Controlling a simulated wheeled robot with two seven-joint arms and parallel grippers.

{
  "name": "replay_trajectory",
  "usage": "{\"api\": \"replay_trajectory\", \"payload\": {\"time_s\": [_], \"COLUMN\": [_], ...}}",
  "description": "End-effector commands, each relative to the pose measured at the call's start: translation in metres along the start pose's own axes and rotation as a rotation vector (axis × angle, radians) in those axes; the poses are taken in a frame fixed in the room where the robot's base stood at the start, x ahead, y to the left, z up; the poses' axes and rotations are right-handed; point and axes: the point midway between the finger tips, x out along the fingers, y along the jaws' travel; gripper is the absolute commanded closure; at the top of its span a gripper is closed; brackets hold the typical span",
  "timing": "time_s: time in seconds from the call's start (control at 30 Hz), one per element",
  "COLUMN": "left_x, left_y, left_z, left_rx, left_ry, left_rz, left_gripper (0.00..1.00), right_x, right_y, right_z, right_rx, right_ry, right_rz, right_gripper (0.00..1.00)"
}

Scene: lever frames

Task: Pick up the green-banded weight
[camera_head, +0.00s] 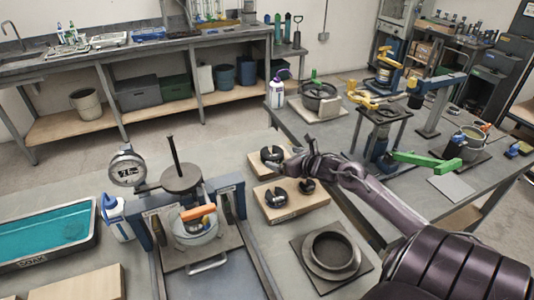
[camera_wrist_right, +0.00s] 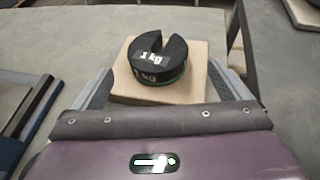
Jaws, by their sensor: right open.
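The green-banded weight (camera_wrist_right: 158,62) is a black slotted disc marked 1 kg, with a thin green band low on its side. It lies flat on a wooden block, its slot facing away in the right wrist view. In the head view a black slotted weight (camera_head: 270,154) on the far wooden block appears to be the same one; its band is not clear there. My right gripper (camera_wrist_right: 158,92) is open, its grey fingers apart on either side of the near part of the block. The weight is ahead of the fingers, not gripped. My left gripper is not in view.
A nearer wooden block (camera_head: 290,211) holds a larger black weight (camera_head: 276,197) and a smaller one (camera_head: 306,186). A press-like stand with a dial gauge (camera_head: 127,168) stands to the left. A round black dish (camera_head: 333,251) lies on the near right of the bench.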

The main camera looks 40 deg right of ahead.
Motion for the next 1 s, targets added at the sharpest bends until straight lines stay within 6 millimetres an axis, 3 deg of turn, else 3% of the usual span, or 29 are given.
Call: {"api": "replay_trajectory", "payload": {"time_s": [0.33,0.7,1.0], "left_x": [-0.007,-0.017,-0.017], "left_y": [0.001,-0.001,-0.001], "left_z": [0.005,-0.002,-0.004], "left_rx": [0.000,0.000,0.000], "left_ry": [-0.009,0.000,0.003], "left_rz": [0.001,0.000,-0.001], "left_gripper": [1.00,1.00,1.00], "right_x": [0.022,0.062,0.065], "right_y": [0.002,0.003,0.004], "right_z": [0.003,0.002,0.001], "right_rx": [0.003,0.001,-0.002], "right_ry": [-0.002,-0.002,0.000], "right_rz": [0.001,0.001,0.001], "right_gripper": [0.04,0.04,0.04]}}
